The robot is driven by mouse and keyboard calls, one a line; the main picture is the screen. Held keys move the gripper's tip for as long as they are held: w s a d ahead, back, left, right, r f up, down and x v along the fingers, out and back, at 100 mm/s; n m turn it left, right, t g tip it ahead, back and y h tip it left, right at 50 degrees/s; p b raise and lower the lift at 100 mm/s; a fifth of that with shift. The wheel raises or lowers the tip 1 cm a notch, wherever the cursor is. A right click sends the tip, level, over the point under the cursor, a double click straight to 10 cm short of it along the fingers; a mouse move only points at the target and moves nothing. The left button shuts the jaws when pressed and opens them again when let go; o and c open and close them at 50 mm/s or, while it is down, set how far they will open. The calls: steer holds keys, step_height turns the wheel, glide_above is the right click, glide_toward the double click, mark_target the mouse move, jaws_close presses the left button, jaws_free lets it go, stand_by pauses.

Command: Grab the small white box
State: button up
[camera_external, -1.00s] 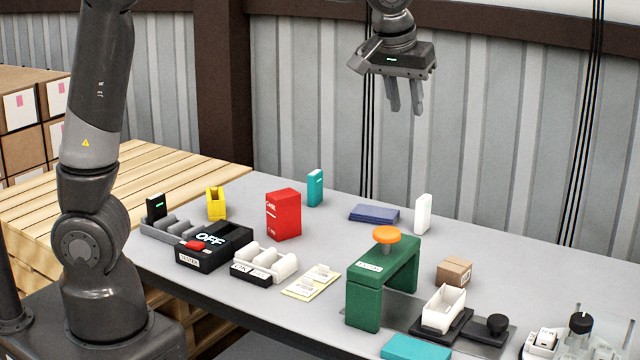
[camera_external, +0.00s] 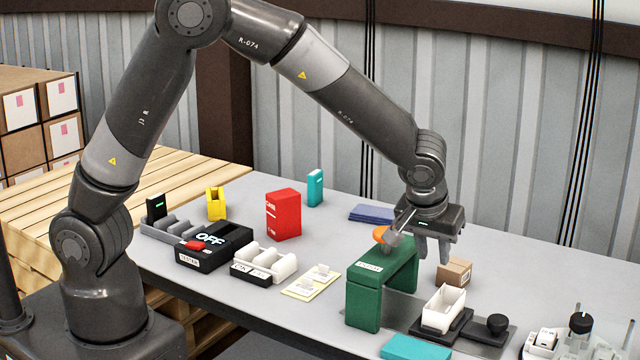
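The small upright white box near the back of the table is hidden now; my gripper's body covers the place where it stood in the earlier picture. My gripper (camera_external: 433,260) points down in front of that spot, to the right of the green arch (camera_external: 363,300). Its fingers are apart, with nothing seen between them. I cannot tell how far it is from the hidden box. An open white container (camera_external: 445,303) stands on a black base below and in front of my gripper.
An orange knob (camera_external: 381,235) tops the green arch, close to my gripper. A small brown carton (camera_external: 455,271) is just right of the fingers. Blue flat items (camera_external: 370,213) lie behind. A red box (camera_external: 283,214) stands to the left. The right rear table is clear.

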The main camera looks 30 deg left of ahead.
glide_above(445, 307)
steer(key=s, duration=0.1)
step_height(445, 307, down, 6)
steer(key=shift+f, duration=0.2)
steer(key=shift+s+x, duration=0.2)
steer(key=shift+x, duration=1.15)
steer(key=shift+s+x, duration=0.25)
steer(key=shift+x, duration=1.05)
steer(key=shift+f, duration=0.2)
jaws_close()
